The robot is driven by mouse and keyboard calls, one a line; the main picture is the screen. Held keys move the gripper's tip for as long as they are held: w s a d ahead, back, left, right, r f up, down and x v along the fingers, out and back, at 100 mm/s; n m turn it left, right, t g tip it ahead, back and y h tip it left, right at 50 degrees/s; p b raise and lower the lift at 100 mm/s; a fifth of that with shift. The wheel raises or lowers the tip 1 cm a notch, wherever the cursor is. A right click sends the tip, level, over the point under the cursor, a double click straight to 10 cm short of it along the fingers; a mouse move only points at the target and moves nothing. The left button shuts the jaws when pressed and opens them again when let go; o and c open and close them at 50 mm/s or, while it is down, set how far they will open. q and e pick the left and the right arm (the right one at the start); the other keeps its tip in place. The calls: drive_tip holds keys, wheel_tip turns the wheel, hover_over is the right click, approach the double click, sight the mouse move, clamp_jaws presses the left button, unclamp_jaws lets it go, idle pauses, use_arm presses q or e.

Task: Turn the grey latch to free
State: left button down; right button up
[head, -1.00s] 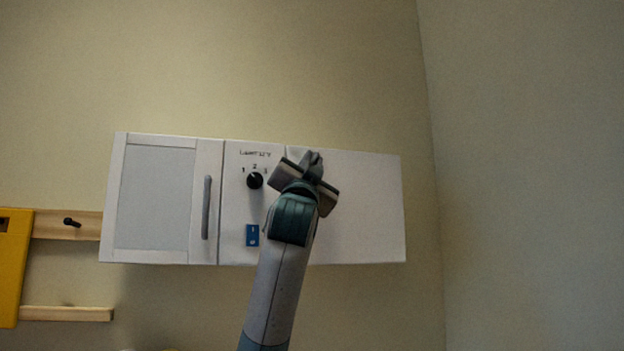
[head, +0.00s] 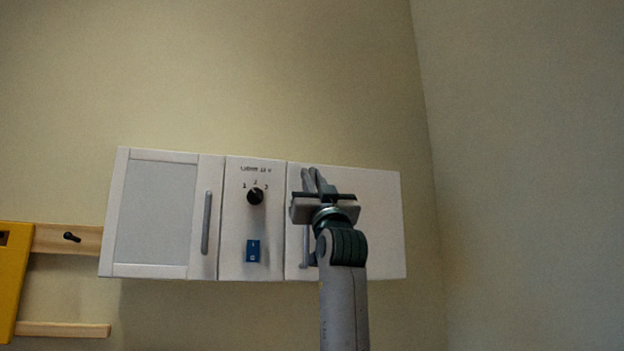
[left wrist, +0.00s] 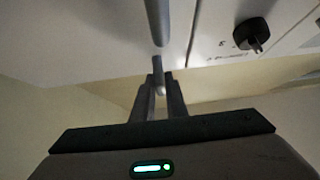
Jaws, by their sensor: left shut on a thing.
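My left gripper (head: 315,180) is raised to the front of a white wall cabinet, near the top left of its right-hand door (head: 375,225). In the left wrist view its fingers (left wrist: 159,100) are close together on a small grey piece, which appears to be the grey latch (left wrist: 161,90). The fingers hide most of it, so its turn position cannot be told. A grey bar handle (left wrist: 157,20) on the door ends just beyond the fingertips. Its lower part shows beside my wrist in the head view (head: 305,245). My right gripper is not in view.
The cabinet's middle panel has a black knob (head: 255,196) marked 1, 2, 3 and a blue switch (head: 253,251). The left door has a grey handle (head: 206,222). A wooden rail with a black peg (head: 72,237) is at the far left. The right wall is bare.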

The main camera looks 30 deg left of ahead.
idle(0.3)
use_arm(q)
drive_tip(key=c, duration=1.8)
unclamp_jaws()
drive_tip(key=shift+f, duration=0.1)
